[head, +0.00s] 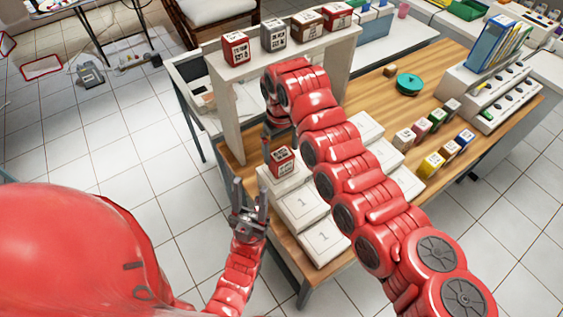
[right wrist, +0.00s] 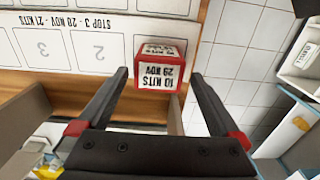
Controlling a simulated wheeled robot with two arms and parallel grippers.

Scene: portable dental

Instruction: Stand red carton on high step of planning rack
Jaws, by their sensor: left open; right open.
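The red carton (head: 282,160), with a white label, stands on the farthest step of the white stepped planning rack (head: 299,206), at its left end. In the right wrist view the red carton (right wrist: 160,66) is in line with the squares marked 2 and 3. My right gripper (head: 280,139) is open just above and behind the carton, partly hidden by my arm. In the right wrist view its fingers (right wrist: 159,76) are spread wide on either side, apart from the carton. My left gripper (head: 250,193) is open and empty, left of the rack.
A raised shelf (head: 283,58) behind carries a red (head: 235,48), a grey (head: 273,35), a brown (head: 307,24) and another red carton (head: 338,16). Several small coloured boxes (head: 437,118) and a teal round item (head: 408,83) stand on the wooden table (head: 375,95) to the right.

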